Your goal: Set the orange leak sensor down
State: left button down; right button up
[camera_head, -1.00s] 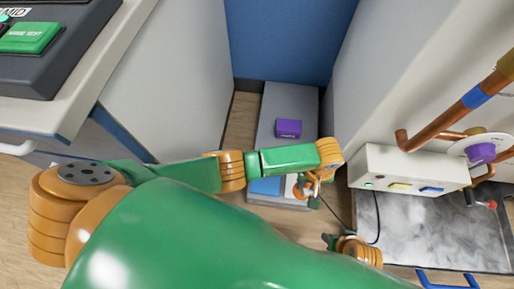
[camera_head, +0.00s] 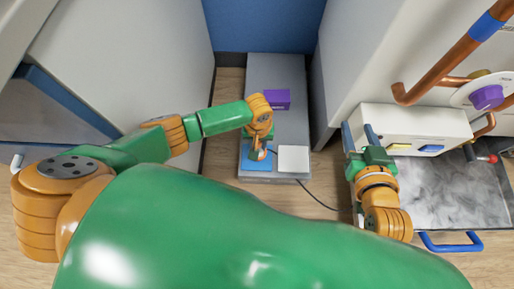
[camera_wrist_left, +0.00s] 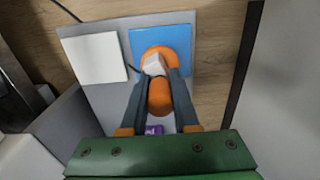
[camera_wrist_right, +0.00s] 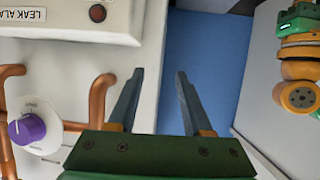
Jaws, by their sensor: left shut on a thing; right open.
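The orange leak sensor (camera_wrist_left: 160,97), with a whitish part on it, is between the fingers of my left gripper (camera_wrist_left: 158,75) in the left wrist view. It is over the blue square pad (camera_wrist_left: 185,38), and I cannot tell whether it touches. In the head view my left gripper (camera_head: 258,147) points down at the blue pad (camera_head: 257,166), largely hiding the sensor. My right gripper (camera_head: 359,137) is open and empty, in front of the white box (camera_head: 416,122). Its spread fingers also show in the right wrist view (camera_wrist_right: 160,76).
The pad lies on a grey platform (camera_head: 300,130), beside a white square (camera_head: 294,158); a purple block (camera_head: 277,99) is farther back. A black cable (camera_head: 318,198) runs off the platform. Copper pipes (camera_head: 452,60), a purple knob (camera_head: 487,97) and a blue handle (camera_head: 450,243) are at the right.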

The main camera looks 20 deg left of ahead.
aim_at(262, 154)
pick_arm(q)
jog(key=shift+a+f+b, duration=0.15)
jog(key=shift+f+b, duration=0.6)
jog(key=shift+f, duration=0.2)
jog(key=shift+f+b, duration=0.65)
jog(key=shift+f, duration=0.05)
pick_arm(e)
notch_tip(262, 154, up, 19)
jog(key=s+a+n+t+y, duration=0.1)
jog(key=t+y, duration=0.3)
jog(key=t, duration=0.7)
jog(key=shift+s+a+y, duration=0.4)
jog(key=shift+s+a, duration=0.15)
jog(key=shift+a, duration=0.05)
pick_arm(q)
jog(key=shift+f, duration=0.15)
jog(key=c, duration=0.7)
grip_release()
jog(key=shift+o, duration=0.2)
pick_arm(e)
jog(key=shift+s+r+n+t, duration=0.3)
